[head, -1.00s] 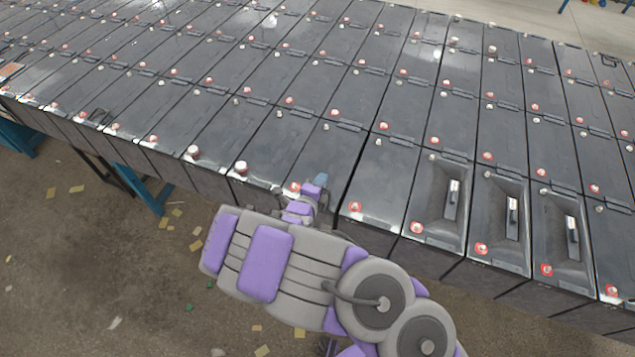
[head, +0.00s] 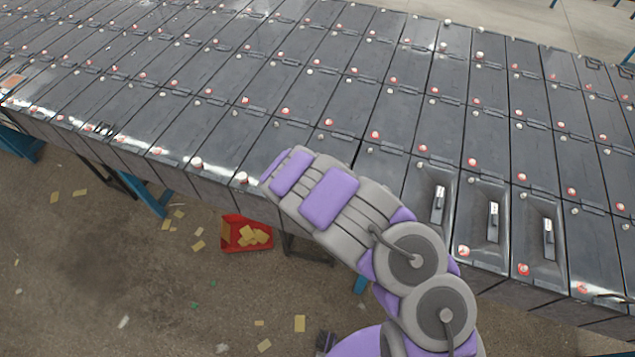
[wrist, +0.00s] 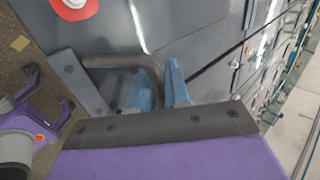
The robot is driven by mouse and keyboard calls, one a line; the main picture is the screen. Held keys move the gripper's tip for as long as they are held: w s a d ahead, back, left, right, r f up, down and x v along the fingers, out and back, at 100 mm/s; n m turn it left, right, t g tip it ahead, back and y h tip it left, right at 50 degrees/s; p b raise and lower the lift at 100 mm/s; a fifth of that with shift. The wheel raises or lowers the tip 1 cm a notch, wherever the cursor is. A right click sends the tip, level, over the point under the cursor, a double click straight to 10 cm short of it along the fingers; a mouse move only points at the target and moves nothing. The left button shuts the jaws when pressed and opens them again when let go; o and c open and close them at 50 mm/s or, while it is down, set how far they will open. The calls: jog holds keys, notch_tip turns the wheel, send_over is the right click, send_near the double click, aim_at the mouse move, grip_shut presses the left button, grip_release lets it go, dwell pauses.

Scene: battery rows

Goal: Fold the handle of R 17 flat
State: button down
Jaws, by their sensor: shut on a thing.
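In the wrist view, my gripper (wrist: 160,88) has its blue fingers closed around the bent end of a dark handle (wrist: 115,61). The handle stands out from a dark grey battery top (wrist: 190,30); its lower part is hidden behind the fingers and the gripper body. A red and white terminal cap (wrist: 75,8) is near it. In the head view, my arm reaches over the front row of batteries and hides the gripper and this handle. I cannot read R 17 on anything here.
Three front-row batteries at right have recesses with labelled handles (head: 438,198), (head: 493,218), (head: 548,238). Battery rows fill the table closely, with red terminal caps. A red bin (head: 232,232) with yellow scraps stands on the floor. Scraps litter the open floor in front.

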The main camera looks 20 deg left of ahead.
jog(key=shift+d+f+g+p, duration=0.15)
jog(key=shift+g+p, duration=0.45)
jog(key=shift+p, duration=1.35)
jog(key=shift+w+f+g+p, duration=0.15)
jog(key=shift+f+g+p, duration=0.2)
jog(key=shift+p, duration=0.7)
jog(key=shift+w, duration=0.1)
